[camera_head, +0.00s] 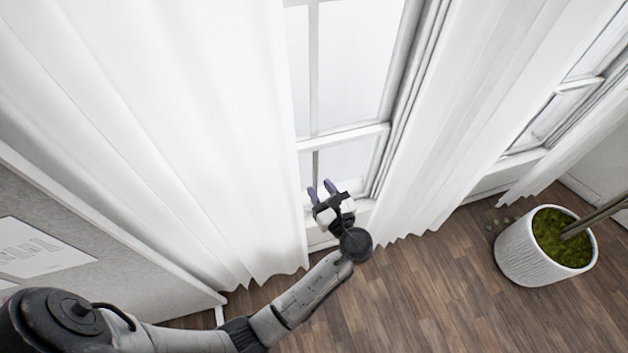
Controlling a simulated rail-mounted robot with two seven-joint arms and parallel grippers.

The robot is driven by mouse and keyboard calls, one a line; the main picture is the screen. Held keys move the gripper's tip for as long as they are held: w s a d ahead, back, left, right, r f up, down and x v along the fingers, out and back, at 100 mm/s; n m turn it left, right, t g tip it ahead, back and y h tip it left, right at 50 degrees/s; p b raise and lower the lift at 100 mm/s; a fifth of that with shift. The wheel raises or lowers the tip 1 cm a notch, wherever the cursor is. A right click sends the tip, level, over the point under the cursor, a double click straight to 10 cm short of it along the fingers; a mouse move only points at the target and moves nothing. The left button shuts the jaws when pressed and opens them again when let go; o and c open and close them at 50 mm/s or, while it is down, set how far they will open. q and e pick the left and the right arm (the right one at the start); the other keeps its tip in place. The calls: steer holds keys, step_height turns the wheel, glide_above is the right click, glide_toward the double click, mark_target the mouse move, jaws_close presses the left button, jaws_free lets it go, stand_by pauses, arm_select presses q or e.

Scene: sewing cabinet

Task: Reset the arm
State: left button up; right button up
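My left arm comes in from the lower left and reaches toward the window. My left gripper (321,190) is in front of the lower part of the window (345,65). Its two bluish fingers stand apart with nothing visible between them. My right gripper is not in the picture.
White curtains hang left (190,130) and right (455,120) of the window. A white ribbed pot (520,255) with a plant stands on the wooden floor (430,300) at the right. A grey board (80,215) stands at the left. Floor between arm and pot is clear.

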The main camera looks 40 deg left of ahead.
arm_select(q)
steer(key=shift+s+d, duration=0.2)
steer(key=shift+d, duration=0.2)
stand_by(0.4)
